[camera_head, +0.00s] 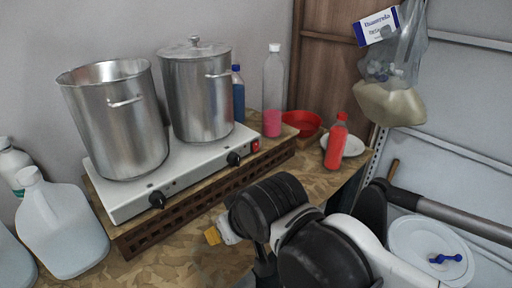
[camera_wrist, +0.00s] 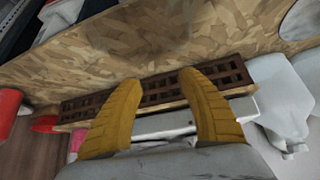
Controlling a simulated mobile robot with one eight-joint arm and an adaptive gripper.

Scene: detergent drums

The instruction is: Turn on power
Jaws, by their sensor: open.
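A white two-burner hot plate (camera_head: 130,205) stands on a wooden board on the worktop. Its front has two black knobs, a left one (camera_head: 157,199) and a right one (camera_head: 233,159). A small red power switch (camera_head: 255,145) sits at the right end of that front. My gripper (camera_head: 212,236) is in front of the hot plate and apart from it, low over the worktop. In the wrist view its two yellow fingers (camera_wrist: 160,82) are spread and empty. The perforated brown strip (camera_wrist: 155,93) and part of the white hot plate (camera_wrist: 165,125) show between them; the switch cannot be made out there.
A left steel pot (camera_head: 115,125) and a lidded pot (camera_head: 200,95) stand on the hot plate. A red bottle (camera_head: 337,142), red bowl (camera_head: 302,122) and pink-filled bottle (camera_head: 272,95) are to the right. White jugs (camera_head: 60,225) are at left. The front worktop (camera_head: 175,262) is clear.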

